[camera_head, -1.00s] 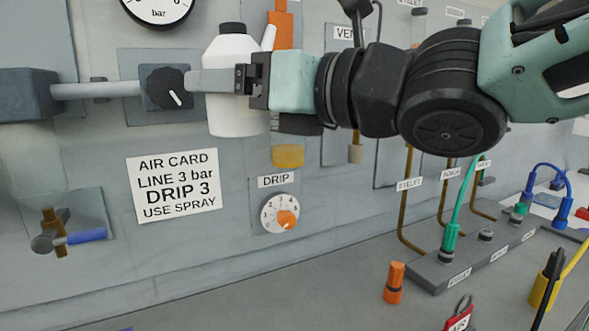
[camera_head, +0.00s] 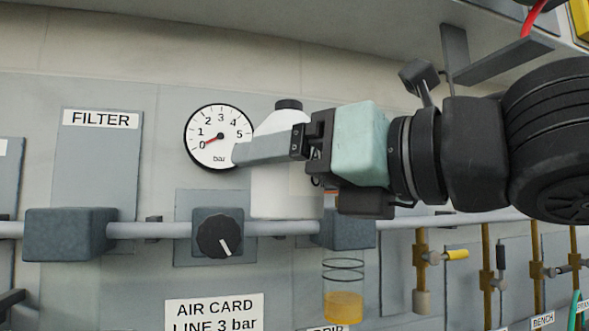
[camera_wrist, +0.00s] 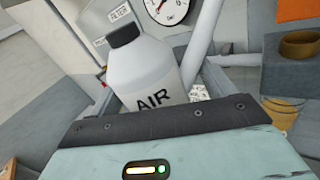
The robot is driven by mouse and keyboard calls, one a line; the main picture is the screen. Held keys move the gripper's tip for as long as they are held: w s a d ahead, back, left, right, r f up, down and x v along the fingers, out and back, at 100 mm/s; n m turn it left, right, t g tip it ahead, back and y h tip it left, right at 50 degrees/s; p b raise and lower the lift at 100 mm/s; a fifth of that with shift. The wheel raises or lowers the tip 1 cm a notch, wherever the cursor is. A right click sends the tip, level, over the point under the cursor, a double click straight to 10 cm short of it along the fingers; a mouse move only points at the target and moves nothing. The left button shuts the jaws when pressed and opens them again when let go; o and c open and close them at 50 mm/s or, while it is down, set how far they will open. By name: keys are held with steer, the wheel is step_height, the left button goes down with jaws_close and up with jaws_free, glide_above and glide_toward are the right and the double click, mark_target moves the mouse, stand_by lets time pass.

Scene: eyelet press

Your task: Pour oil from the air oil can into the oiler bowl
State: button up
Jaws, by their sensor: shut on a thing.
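The air oil can is a white bottle (camera_head: 282,196) with a dark cap. It stands upright in my gripper (camera_head: 265,150), which is shut around its body. In the wrist view, the can (camera_wrist: 147,72) shows the word AIR and its dark cap is on top. The oiler bowl (camera_head: 343,306) is a clear cup with amber oil low in it. It hangs under a grey block (camera_head: 345,232) on the pipe. The can is above and a little left of the bowl, apart from it. My gripper partly hides the can's right side.
A round gauge (camera_head: 220,137) reads near 0 just left of the can. A dark regulator knob (camera_head: 219,235) and a grey pipe (camera_head: 275,227) lie below. A FILTER panel (camera_head: 100,150) is at left. Several brass valves (camera_head: 421,260) hang at lower right.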

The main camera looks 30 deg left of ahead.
steer(key=shift+w+a+m+h+p, duration=0.1)
steer(key=shift+w+m+h+p, duration=0.05)
steer(key=shift+w+m+p, duration=1.15)
steer(key=shift+w+m+h+p, duration=0.15)
steer(key=shift+w+m+p, duration=0.3)
steer(key=shift+m+p, duration=0.95)
steer(key=shift+w+a+r+m+g+h+p, duration=0.15)
steer(key=shift+w+r+m+g+p, duration=0.4)
steer(key=shift+p, duration=1.75)
steer(key=shift+w+d+r+m+g+h+p, duration=0.15)
steer(key=shift+w+r+m+p, duration=0.65)
steer(key=shift+p, duration=1.5)
steer(key=shift+w+a+r+m+p, duration=0.15)
steer(key=shift+r+m+p, duration=0.35)
steer(key=shift+p, duration=0.55)
steer(key=shift+w+d+r+m+p, duration=0.1)
steer(key=shift+w+r+m+p, duration=0.1)
steer(key=shift+m+p, duration=0.65)
steer(key=shift+p, duration=0.4)
